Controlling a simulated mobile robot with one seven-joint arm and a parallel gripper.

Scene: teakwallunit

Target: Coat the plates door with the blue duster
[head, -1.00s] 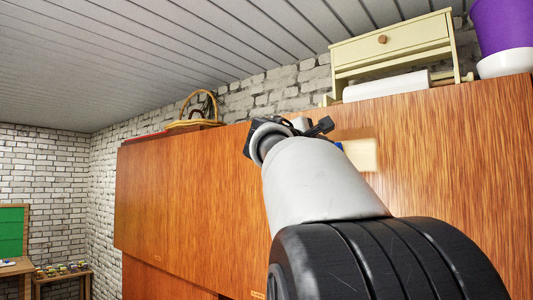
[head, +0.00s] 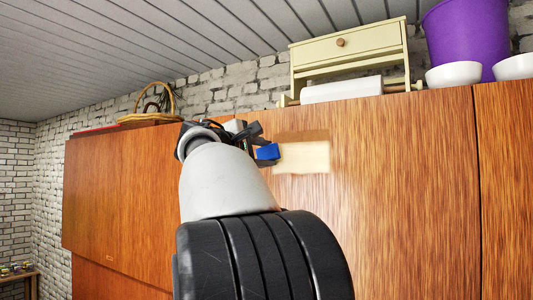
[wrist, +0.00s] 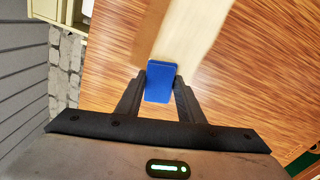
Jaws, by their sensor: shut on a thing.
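My gripper (wrist: 161,90) is shut on the blue duster (wrist: 160,81), a small blue block between the two black fingers. In the head view the duster (head: 267,152) shows at the tip of my arm, close against an upper wood-grained door (head: 400,200). A pale cream patch (head: 303,158) with soft edges lies on this door, just right of the duster near the top. In the wrist view the patch (wrist: 185,35) runs away from the duster as a band. Whether the duster touches the door cannot be told. No readable label shows which door is the plates door.
On top of the unit stand a wicker basket (head: 155,105), a cream drawer stand (head: 348,50), a white roll (head: 342,90), a purple bucket (head: 468,35) and white bowls (head: 453,74). Another door (head: 508,180) lies right of a seam. My arm hides part of the unit.

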